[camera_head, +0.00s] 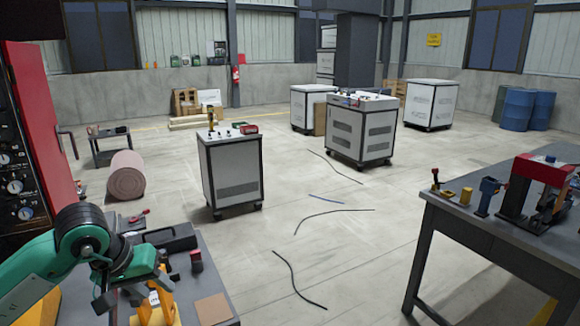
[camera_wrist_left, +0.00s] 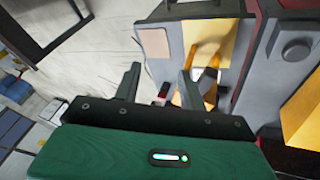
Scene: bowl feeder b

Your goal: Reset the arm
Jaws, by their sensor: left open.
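My left arm is green and comes in from the left in the head view. Its gripper (camera_head: 120,298) hangs over the near-left table (camera_head: 205,275), beside a yellow and white item (camera_head: 158,302) on that table. In the left wrist view the two dark fingers (camera_wrist_left: 162,82) stand apart with nothing between them. A yellow part (camera_wrist_left: 208,52) and a tan square plate (camera_wrist_left: 155,42) lie beyond the fingers. Whether the fingers touch anything is unclear. My right gripper is in neither view.
A dark case (camera_head: 170,238) and a small red-black item (camera_head: 196,260) are on the near-left table, by a tan plate (camera_head: 213,309). A red machine (camera_head: 30,130) stands at the left. A dark table (camera_head: 470,228) with tools is at the right.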

